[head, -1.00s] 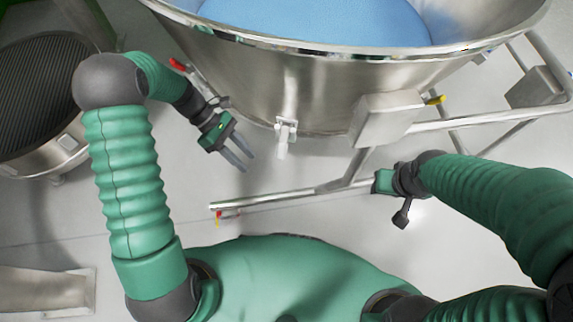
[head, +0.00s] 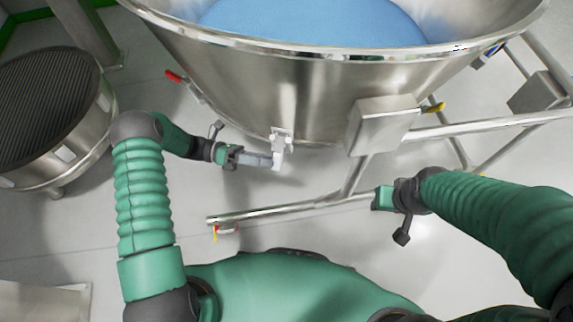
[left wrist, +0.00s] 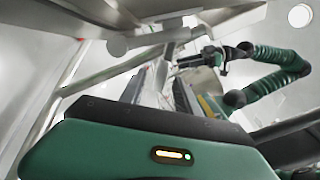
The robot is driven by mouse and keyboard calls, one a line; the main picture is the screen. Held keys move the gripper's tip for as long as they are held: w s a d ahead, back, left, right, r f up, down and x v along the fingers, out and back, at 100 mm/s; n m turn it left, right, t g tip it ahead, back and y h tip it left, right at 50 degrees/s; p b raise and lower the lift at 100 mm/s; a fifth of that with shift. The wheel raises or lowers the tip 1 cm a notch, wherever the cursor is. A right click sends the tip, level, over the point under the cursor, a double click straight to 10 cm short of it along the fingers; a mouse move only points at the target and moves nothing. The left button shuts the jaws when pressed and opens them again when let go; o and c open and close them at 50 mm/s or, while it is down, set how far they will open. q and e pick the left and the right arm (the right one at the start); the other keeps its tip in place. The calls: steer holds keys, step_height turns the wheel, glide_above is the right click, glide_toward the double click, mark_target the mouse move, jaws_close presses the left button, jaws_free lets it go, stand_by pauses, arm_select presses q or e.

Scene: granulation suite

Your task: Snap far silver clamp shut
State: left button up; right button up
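A silver clamp (head: 281,136) hangs on the lower front wall of the large steel bowl (head: 235,85), with a pale lever end pointing down. My left gripper (head: 272,161) reaches in from the left, its fingertips at the clamp's lower end. In the left wrist view the two fingers (left wrist: 163,88) stand apart, with the clamp (left wrist: 168,50) between or just beyond their tips; contact cannot be told. My right gripper (head: 380,198) is off to the right, away from the clamp; its finger opening is unclear. No second silver clamp is clearly visible.
Blue material (head: 315,22) fills the bowl. A red handle (head: 175,76) sits left of it; a grey box (head: 382,122) and yellow handle (head: 434,108) sit right. A steel frame rail (head: 270,211) runs below. A ribbed round vessel (head: 50,90) stands left.

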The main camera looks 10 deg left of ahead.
arm_select(q)
steer(key=d+b, duration=0.1)
steer(key=d, duration=0.5)
steer(key=shift+s, duration=0.2)
jaws_close()
stand_by(1.0)
